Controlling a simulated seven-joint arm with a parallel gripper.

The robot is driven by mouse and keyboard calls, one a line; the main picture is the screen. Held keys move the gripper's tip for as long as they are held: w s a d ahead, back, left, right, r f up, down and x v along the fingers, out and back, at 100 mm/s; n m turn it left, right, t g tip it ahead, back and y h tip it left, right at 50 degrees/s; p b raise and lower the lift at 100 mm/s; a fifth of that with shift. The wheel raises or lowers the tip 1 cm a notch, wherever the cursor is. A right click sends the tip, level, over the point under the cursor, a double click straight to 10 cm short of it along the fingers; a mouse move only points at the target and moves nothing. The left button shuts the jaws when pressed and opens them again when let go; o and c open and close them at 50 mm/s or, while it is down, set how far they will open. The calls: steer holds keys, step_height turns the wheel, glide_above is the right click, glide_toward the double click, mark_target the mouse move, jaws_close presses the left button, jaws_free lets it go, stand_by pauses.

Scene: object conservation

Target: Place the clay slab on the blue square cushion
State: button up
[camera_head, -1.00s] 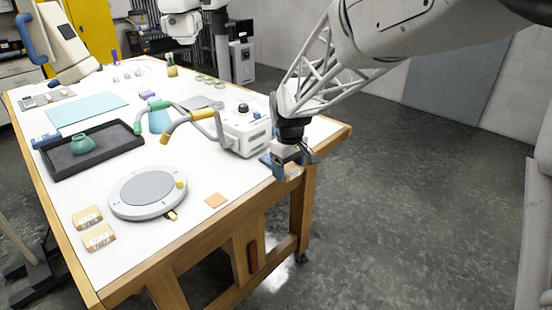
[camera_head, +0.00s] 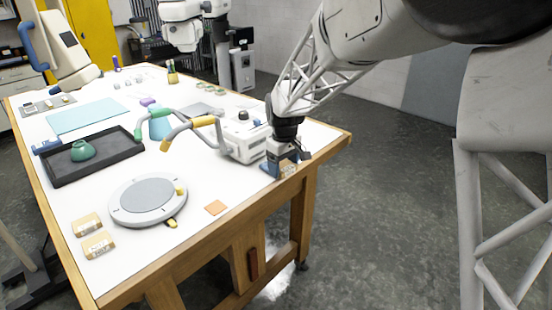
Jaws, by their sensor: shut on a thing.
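My gripper (camera_head: 288,163) is at the right edge of the white worktable, pointing down, with its jaws shut on a small tan block (camera_head: 289,170), which looks like the clay slab. The jaws hide much of it. A blue flat thing, which looks like the blue square cushion (camera_head: 267,169), shows just left of and under the gripper; most of it is hidden. I cannot tell whether the slab touches the cushion. Two similar tan labelled packs (camera_head: 86,223) lie at the table's front left.
A white box machine with curved handles (camera_head: 243,140) stands close left of my gripper. The table's right edge (camera_head: 340,143) is close by.

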steer(key=w, duration=0.3)
steer(key=w+a, duration=0.1)
steer(key=w, duration=0.3)
steer(key=w+f, duration=0.1)
steer(key=w, duration=0.2)
steer(key=shift+w+a, duration=0.15)
steer(key=shift+a, duration=0.25)
steer(key=shift+f, duration=1.7)
steer(key=shift+f, duration=0.2)
steer(key=o, duration=1)
steer(key=shift+r, duration=0.1)
step_height(320, 180, up, 12)
steer(key=shift+r, duration=0.1)
